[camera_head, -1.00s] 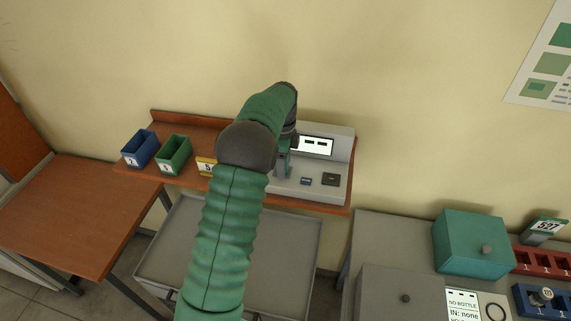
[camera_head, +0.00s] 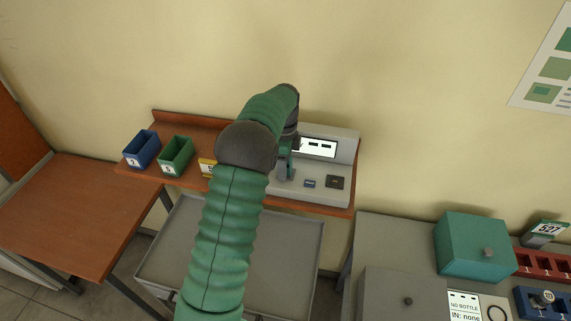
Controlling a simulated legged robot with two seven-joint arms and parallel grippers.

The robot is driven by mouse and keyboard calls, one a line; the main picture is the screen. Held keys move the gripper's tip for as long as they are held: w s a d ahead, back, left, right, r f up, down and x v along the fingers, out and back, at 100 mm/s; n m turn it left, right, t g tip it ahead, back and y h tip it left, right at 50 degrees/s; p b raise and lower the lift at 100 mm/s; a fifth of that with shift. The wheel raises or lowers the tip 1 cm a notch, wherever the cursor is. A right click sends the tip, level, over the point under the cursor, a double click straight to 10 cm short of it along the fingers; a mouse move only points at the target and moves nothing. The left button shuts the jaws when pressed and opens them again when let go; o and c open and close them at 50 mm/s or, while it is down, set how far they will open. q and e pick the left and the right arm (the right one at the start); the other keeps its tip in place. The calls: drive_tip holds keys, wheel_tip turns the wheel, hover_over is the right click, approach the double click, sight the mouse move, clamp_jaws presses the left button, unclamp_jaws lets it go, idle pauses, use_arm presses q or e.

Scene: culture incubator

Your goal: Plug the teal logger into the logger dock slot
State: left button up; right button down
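A grey dock unit (camera_head: 345,160) with a lit white screen (camera_head: 316,147) stands at the right end of the wooden wall shelf. On its top are a small blue piece (camera_head: 309,184) and a dark square piece (camera_head: 334,182). An arm in a green sleeve comes in from the bottom, left of centre, and I take it as my left. Its gripper (camera_head: 287,172) points down over the left part of the dock, mostly hidden behind the wrist. A small teal part shows there, but I cannot tell whether it is the logger. My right gripper is out of view.
A grey tray cart (camera_head: 290,245) is below. A teal box (camera_head: 474,245) and racks stand on the right bench. The brown table (camera_head: 70,215) is bare.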

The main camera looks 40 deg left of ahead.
use_arm(q)
drive_tip(key=shift+w+a, duration=0.2)
drive_tip(key=shift+a, duration=0.25)
drive_tip(key=shift+w+d, duration=0.1)
drive_tip(key=shift+d, duration=0.55)
drive_tip(key=shift+d+r, duration=0.15)
drive_tip(key=shift+d, duration=0.1)
drive_tip(key=c, duration=0.8)
drive_tip(key=shift+s+a, duration=0.2)
drive_tip(key=shift+a, duration=0.05)
clamp_jaws()
drive_tip(key=shift+w+a+f, duration=0.15)
drive_tip(key=shift+a+f, duration=0.05)
drive_tip(key=shift+a, duration=0.1)
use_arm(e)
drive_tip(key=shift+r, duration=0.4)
use_arm(q)
drive_tip(key=shift+d, duration=0.3)
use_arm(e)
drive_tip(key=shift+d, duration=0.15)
